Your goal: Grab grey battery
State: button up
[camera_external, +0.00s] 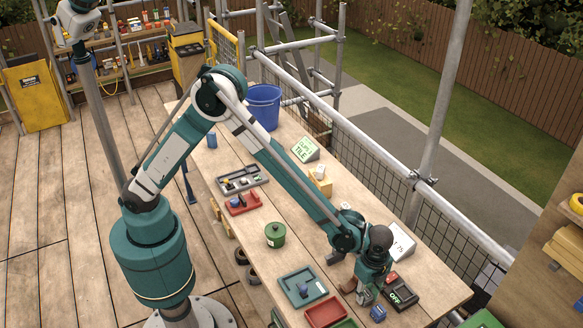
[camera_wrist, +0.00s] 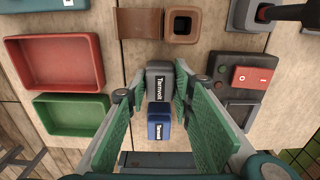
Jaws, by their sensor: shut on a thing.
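The grey battery (camera_wrist: 160,84), with a white-lettered dark label, sits between my gripper's green-padded fingers in the wrist view. My gripper (camera_wrist: 161,82) is shut on it, with a finger at each side. A blue battery (camera_wrist: 158,127) with a similar label lies just below the grey one in the wrist view; I cannot tell whether they touch. In the external view my gripper (camera_external: 364,295) is low over the bench's near right end, and the blue battery (camera_external: 378,313) shows beside it. The grey battery is not clearly visible there.
A red tray (camera_wrist: 55,62) and a green tray (camera_wrist: 72,114) lie left of my gripper in the wrist view. A dark switch box (camera_wrist: 239,88) with a red rocker is close on the right. Brown square tubes (camera_wrist: 185,24) lie beyond. A teal tray (camera_external: 302,288) stands nearby.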

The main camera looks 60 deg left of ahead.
aim_at(364, 289)
jog(key=shift+r, duration=0.2)
notch_tip(364, 289, up, 10)
jog(key=shift+f+p, duration=0.15)
jog(key=shift+p, duration=0.3)
